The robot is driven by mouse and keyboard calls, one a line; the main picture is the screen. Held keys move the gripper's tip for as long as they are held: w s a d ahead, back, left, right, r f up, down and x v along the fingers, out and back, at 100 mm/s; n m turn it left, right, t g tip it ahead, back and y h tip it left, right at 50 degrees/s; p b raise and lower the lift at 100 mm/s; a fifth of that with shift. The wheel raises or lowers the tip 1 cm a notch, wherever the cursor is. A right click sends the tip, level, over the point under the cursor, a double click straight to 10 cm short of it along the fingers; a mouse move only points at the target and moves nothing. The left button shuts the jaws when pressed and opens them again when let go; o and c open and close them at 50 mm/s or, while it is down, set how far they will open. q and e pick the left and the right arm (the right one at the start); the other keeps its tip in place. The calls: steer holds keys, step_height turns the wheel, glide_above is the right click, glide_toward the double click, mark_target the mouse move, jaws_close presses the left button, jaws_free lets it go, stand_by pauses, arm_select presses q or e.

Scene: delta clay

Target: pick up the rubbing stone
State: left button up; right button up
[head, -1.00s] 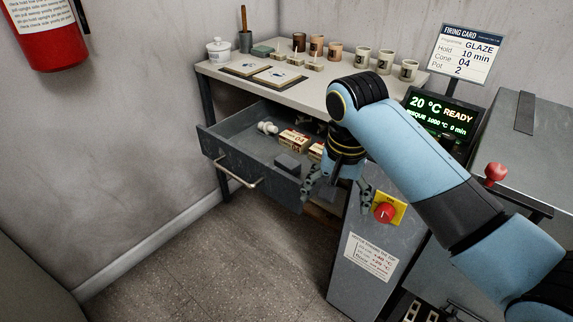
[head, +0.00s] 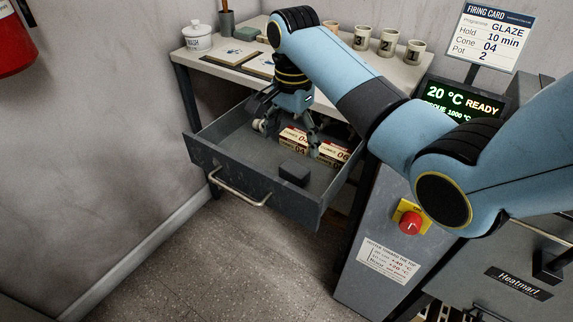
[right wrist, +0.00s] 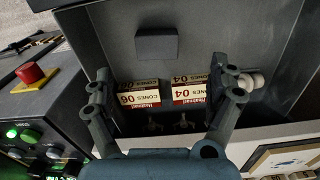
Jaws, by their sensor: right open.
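A dark grey block (head: 295,173), which looks like the rubbing stone, lies on the floor of the open drawer (head: 240,172), near its front. In the right wrist view the block (right wrist: 157,44) shows whole, beyond the fingertips. My right gripper (head: 287,126) is over the back part of the drawer, pointing down, open and empty. Its fingers are spread wide in the right wrist view (right wrist: 168,84), with the cone boxes seen between them. The gripper is apart from the block, behind it. My left gripper is in neither view.
Cone boxes marked 04 (head: 293,142) and 06 (head: 332,153) lie behind the block. A white knobbed piece (head: 259,125) is at the drawer's back left. The worktop (head: 345,66) with cups stands above. A red button (head: 410,222) is at right.

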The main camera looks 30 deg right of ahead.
glide_above(295, 168)
steer(key=f, duration=0.2)
steer(key=f+b, duration=0.1)
steer(key=f, duration=0.1)
steer(key=shift+a, duration=0.35)
steer(key=shift+f, duration=0.35)
steer(key=f, duration=0.1)
steer(key=f+b, duration=0.1)
steer(key=f, duration=0.3)
steer(key=shift+d+b, duration=0.3)
steer(key=shift+d, duration=0.05)
steer(key=shift+c, duration=0.5)
steer(key=c, duration=1.3)
arm_select(q)
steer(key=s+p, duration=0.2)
steer(key=shift+p, duration=0.4)
arm_select(e)
step_height(295, 168, up, 10)
steer(key=shift+r, duration=0.1)
